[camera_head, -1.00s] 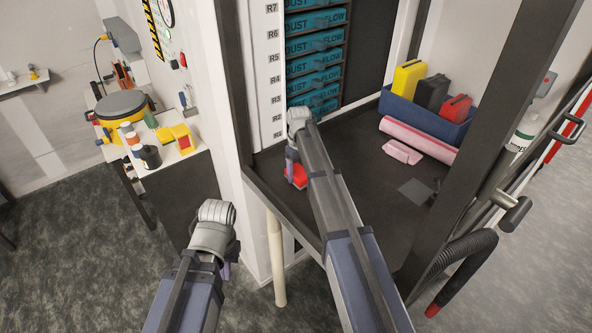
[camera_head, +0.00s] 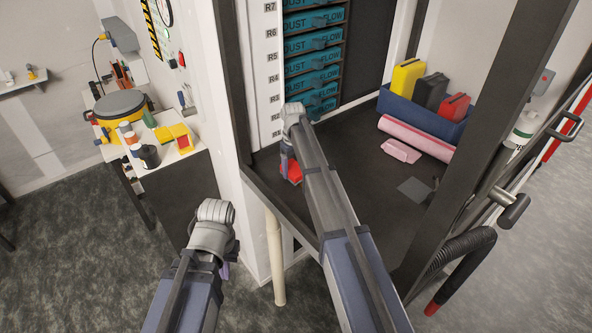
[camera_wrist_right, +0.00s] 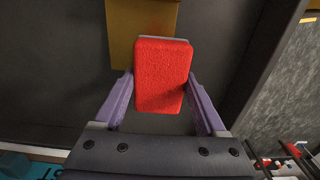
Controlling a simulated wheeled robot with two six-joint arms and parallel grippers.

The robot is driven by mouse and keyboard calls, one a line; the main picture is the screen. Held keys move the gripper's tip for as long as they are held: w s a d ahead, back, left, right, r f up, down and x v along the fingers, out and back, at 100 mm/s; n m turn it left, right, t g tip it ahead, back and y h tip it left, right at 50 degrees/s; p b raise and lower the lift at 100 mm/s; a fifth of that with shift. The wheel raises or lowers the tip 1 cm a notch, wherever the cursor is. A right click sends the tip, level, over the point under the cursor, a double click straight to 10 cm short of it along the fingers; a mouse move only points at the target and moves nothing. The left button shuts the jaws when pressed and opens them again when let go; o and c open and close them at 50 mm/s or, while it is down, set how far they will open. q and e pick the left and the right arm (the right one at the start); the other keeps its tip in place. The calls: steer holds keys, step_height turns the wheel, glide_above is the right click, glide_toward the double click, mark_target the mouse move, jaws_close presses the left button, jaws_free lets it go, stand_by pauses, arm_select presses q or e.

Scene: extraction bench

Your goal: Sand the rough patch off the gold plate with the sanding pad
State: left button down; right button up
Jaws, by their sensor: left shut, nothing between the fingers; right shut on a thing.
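The red sanding pad (camera_wrist_right: 162,78) with a grey edge is held between the purple fingers of my right gripper (camera_wrist_right: 161,100) in the right wrist view. The gold plate (camera_wrist_right: 140,14) shows beyond the pad at the top of that view, partly covered by it. I cannot make out the rough patch, nor whether pad and plate touch. In the head view the pad (camera_head: 294,173) is low over the dark bench at its left side, under my right gripper (camera_head: 287,166); the plate is hidden there. My left gripper (camera_head: 226,269) is shut and empty, outside the bench at its front left.
A blue bin (camera_head: 422,117) with yellow, black and red cases stands at the back right of the bench (camera_head: 350,160). Teal drawers (camera_head: 314,75) rise behind. A dark frame post (camera_head: 490,150) stands right.

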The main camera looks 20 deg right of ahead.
steer(key=shift+s+d, duration=0.3)
steer(key=shift+s, duration=0.4)
steer(key=shift+s+d, duration=0.25)
steer(key=shift+s, duration=0.4)
steer(key=shift+w, duration=0.2)
steer(key=shift+w+a, duration=0.3)
steer(key=shift+w, duration=0.35)
steer(key=shift+w+a, duration=0.3)
steer(key=shift+w, duration=0.35)
steer(key=shift+s+d, duration=0.1)
steer(key=shift+s, duration=0.1)
steer(key=shift+s+d, duration=0.25)
steer(key=shift+s, duration=0.4)
steer(key=shift+s+d, duration=0.25)
steer(key=shift+s, duration=0.35)
